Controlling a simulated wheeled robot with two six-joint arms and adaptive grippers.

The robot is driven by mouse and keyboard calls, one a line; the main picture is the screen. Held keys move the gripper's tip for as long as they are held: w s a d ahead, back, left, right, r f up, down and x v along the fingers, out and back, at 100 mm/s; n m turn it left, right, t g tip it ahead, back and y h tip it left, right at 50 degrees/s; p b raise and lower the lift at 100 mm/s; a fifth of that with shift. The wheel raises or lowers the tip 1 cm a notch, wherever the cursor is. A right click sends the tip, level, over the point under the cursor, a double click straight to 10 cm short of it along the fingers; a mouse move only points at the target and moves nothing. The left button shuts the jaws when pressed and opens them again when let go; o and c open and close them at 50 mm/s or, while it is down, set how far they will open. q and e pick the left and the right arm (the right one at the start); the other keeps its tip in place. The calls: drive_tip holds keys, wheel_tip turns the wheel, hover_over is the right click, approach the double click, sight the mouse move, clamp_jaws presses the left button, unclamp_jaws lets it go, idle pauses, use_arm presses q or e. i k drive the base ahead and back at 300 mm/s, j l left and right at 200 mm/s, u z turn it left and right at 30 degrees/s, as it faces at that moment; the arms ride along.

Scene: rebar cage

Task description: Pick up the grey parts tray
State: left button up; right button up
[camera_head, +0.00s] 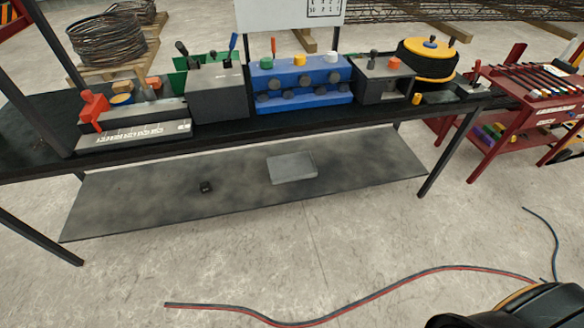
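A flat light-grey piece, which looks like the grey parts tray (291,168), lies on the lower shelf (130,205) of the workbench. It sits right of the shelf's middle, beneath the bench top, and is clear of other things. Whether anything lies in it is too small to tell.
A small black block (206,187) lies left of the tray. The bench top (275,126) above carries a blue block (300,80), grey boxes and a yellow-topped reel (427,58). A red rack (500,130) stands right. A cable (390,287) crosses the front floor.

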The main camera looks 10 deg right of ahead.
sight(282, 169)
drive_tip(key=i+l, duration=0.15)
drive_tip(key=i, duration=0.8)
drive_tip(key=i+l, duration=0.1)
drive_tip(key=i, duration=0.85)
drive_tip(key=l+z, duration=0.05)
